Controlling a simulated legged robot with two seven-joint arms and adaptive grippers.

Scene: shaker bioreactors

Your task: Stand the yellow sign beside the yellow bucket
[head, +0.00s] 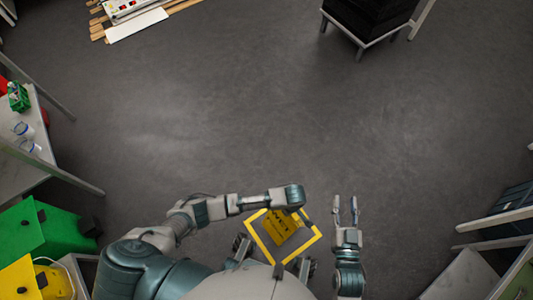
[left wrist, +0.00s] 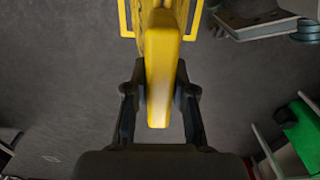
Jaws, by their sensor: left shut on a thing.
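The yellow sign (head: 262,238) with dark lettering hangs in front of my body in the head view. My left gripper (left wrist: 161,88) is shut on the sign's yellow edge (left wrist: 160,60), which stands between its two dark fingers in the left wrist view. In the head view the left wrist hides most of that grip. A rounded yellow thing (head: 56,283), which looks like the yellow bucket, is partly cut off at the bottom left, well away from the sign. My right gripper (head: 346,212) is open and empty, right of the sign, its fingers apart.
A green bin (head: 42,232) and a yellow panel (head: 19,278) stand at the lower left, near a table (head: 22,172) with glassware. A black crate on a stand (head: 367,20) is at the top right. Shelving (head: 495,222) lines the right edge. The middle floor is clear.

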